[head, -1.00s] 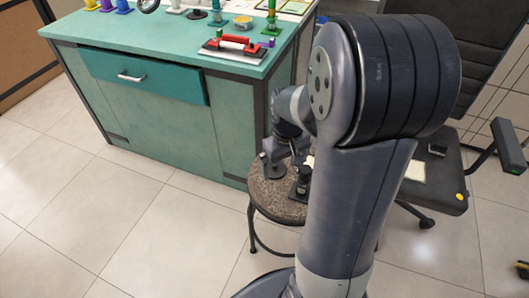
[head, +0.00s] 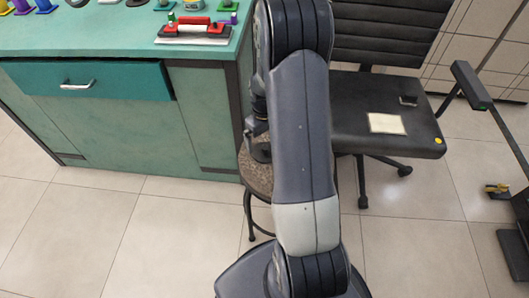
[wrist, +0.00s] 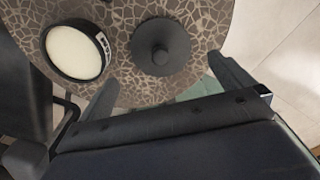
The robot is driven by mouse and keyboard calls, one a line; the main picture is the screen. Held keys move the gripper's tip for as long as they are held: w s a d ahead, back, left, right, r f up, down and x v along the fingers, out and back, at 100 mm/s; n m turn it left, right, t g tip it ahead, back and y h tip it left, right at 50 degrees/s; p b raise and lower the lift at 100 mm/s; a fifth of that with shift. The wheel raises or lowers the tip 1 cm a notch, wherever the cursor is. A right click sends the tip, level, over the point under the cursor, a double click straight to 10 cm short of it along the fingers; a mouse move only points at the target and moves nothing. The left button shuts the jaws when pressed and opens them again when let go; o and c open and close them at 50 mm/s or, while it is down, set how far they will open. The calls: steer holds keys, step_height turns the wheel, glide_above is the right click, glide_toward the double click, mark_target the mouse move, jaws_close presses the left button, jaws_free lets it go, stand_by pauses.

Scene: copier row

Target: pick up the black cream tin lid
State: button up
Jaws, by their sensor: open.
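In the wrist view, a black round lid with a raised central knob (wrist: 160,48) lies on the brown mosaic-patterned stool top (wrist: 205,30). Left of it, apart, is a round black-rimmed tin with a cream-coloured face (wrist: 75,52) and a small label on its rim. My gripper (wrist: 162,76) is open, its two dark fingers spread on either side of the lid's near edge. In the head view my arm hides most of the stool (head: 257,182) and most of my gripper; a dark item shows on the stool's left part.
Tiled floor is open at front left.

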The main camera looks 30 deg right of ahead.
mark_target(265, 147)
steer(key=f, duration=0.3)
steer(key=f+b, duration=0.1)
steer(key=shift+s+f, duration=0.35)
steer(key=shift+f, duration=0.05)
steer(key=shift+c, duration=0.6)
steer(key=c, duration=0.8)
